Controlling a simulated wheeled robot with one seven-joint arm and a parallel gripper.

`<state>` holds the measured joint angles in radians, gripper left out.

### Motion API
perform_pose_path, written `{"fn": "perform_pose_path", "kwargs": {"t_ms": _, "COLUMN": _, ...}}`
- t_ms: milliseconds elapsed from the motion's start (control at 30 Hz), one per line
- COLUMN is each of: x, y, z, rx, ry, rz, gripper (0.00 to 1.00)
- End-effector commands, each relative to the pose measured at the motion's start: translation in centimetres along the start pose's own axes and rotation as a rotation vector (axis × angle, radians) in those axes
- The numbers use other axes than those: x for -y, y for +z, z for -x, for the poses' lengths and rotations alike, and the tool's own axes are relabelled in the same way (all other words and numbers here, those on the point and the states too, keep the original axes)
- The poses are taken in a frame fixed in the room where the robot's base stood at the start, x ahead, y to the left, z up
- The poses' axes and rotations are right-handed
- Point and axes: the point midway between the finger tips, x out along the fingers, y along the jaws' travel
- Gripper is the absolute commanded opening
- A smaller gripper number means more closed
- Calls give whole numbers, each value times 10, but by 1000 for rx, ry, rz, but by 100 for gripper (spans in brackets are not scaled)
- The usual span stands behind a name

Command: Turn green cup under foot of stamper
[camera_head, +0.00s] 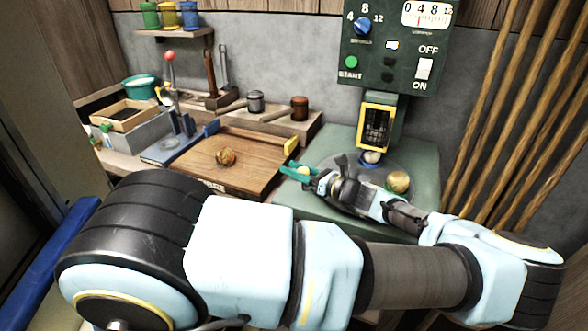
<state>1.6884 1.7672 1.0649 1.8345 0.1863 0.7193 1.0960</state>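The stamper is a dark green machine with a control panel (392,45) and a yellow-framed window (376,128). Below the window, a small pale round piece with blue around it (370,160) sits over a grey disc (352,165) on the green base. A gold round lump (397,182) is at the disc's right. My gripper (305,172) points left at the disc's left side. Green pieces with a small yellow round spot show at its tip; I cannot tell whether these are fingers or a green cup. Its opening is unclear. My arm hides the front of the base.
Green, yellow and blue cups stand on a wall shelf (175,33). Wooden poles (515,110) lean at the right.

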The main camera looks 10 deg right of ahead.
Motion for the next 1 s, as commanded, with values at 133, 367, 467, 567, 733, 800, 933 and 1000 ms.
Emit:
{"fn": "perform_pose_path", "kwargs": {"t_ms": 133, "x": 0, "y": 0, "z": 0, "rx": 0, "ry": 0, "rz": 0, "gripper": 26}}
{"fn": "perform_pose_path", "kwargs": {"t_ms": 367, "x": 0, "y": 0, "z": 0, "rx": 0, "ry": -1, "rz": 0, "gripper": 0}}
{"fn": "perform_pose_path", "kwargs": {"t_ms": 467, "x": 0, "y": 0, "z": 0, "rx": 0, "ry": -1, "rz": 0, "gripper": 0}}
{"fn": "perform_pose_path", "kwargs": {"t_ms": 567, "x": 0, "y": 0, "z": 0, "rx": 0, "ry": -1, "rz": 0, "gripper": 0}}
{"fn": "perform_pose_path", "kwargs": {"t_ms": 733, "x": 0, "y": 0, "z": 0, "rx": 0, "ry": -1, "rz": 0, "gripper": 0}}
{"fn": "perform_pose_path", "kwargs": {"t_ms": 800, "x": 0, "y": 0, "z": 0, "rx": 0, "ry": -1, "rz": 0, "gripper": 0}}
{"fn": "perform_pose_path", "kwargs": {"t_ms": 933, "x": 0, "y": 0, "z": 0, "rx": 0, "ry": -1, "rz": 0, "gripper": 0}}
{"fn": "perform_pose_path", "kwargs": {"t_ms": 1000, "x": 0, "y": 0, "z": 0, "rx": 0, "ry": -1, "rz": 0, "gripper": 0}}
